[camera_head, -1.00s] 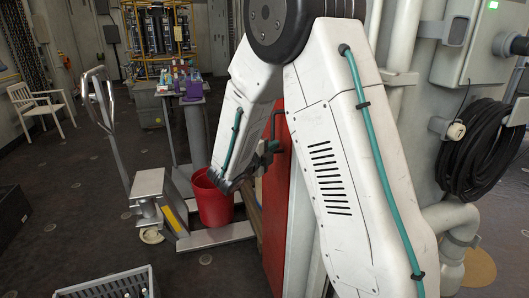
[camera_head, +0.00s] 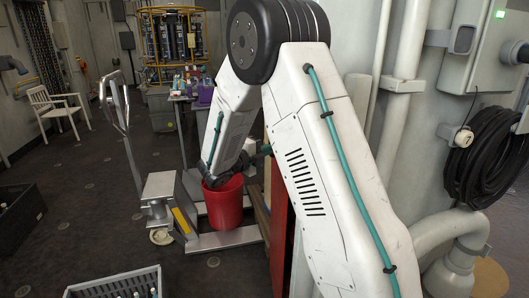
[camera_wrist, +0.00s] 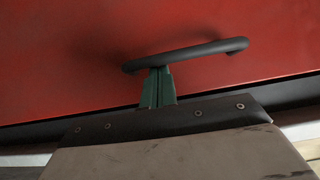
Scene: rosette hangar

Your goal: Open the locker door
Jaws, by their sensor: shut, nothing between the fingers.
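The red locker door (camera_wrist: 70,60) fills most of the wrist view. A black bar handle (camera_wrist: 205,51) runs across it. My gripper (camera_wrist: 157,70) has green fingers that are shut and empty. Their tips are at the left part of the handle, seemingly overlapping its lower edge; I cannot tell whether they touch it. In the head view the red door (camera_head: 279,225) is a narrow upright strip, partly hidden behind my arm. The handle is hidden there. I cannot tell how far the door stands open.
A red bucket (camera_head: 222,208) stands on a pallet jack (camera_head: 160,190) left of the door. A grey crate (camera_head: 112,284) is at the front. Pipes (camera_head: 400,100) and a coiled black hose (camera_head: 485,155) line the right wall. The floor at left centre is clear.

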